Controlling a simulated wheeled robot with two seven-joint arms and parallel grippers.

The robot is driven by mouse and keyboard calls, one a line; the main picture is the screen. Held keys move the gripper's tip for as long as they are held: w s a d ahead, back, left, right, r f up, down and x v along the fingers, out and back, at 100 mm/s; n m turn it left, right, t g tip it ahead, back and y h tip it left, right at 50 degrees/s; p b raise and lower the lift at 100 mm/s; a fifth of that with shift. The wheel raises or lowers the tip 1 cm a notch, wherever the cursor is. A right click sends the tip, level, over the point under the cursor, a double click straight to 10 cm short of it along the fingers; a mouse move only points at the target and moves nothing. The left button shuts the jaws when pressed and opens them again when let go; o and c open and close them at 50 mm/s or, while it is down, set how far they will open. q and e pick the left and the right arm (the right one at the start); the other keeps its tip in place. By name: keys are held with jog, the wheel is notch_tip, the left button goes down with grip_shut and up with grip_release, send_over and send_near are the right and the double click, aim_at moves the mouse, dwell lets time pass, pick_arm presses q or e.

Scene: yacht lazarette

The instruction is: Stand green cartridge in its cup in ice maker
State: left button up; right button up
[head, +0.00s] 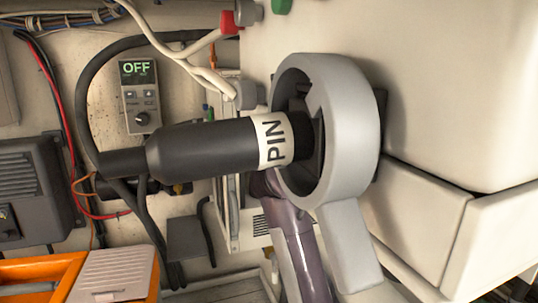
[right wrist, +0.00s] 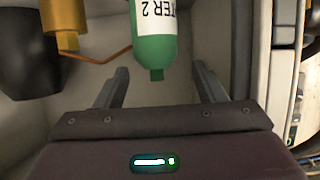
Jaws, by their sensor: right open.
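In the right wrist view the green cartridge (right wrist: 153,52) hangs in from the top edge, its white label upside down in the picture and its narrow tip toward my gripper. Its upper part is cut off. My right gripper (right wrist: 161,72) is open, one finger on each side of the cartridge's tip, with clear gaps and no contact visible. I cannot tell the cartridge's depth between the fingers. In the head view my right gripper and the cartridge body are hidden or out of frame. The ice maker's cup cannot be made out. My left gripper is not in view.
In the head view a black plug (head: 200,150) labelled PIN sits in a grey ring (head: 352,120), with a thick black cable on its left. A control box (head: 139,95) reads OFF. In the right wrist view a brass fitting (right wrist: 65,18) with an orange tube stands left of the cartridge.

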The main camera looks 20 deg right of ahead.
pick_arm(q)
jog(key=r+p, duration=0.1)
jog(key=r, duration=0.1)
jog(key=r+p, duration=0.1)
jog(key=p, duration=0.1)
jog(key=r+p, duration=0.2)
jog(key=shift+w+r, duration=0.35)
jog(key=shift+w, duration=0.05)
pick_arm(e)
jog(key=s, duration=1.3)
jog(key=shift+d+r, duration=0.2)
jog(key=shift+d, duration=0.2)
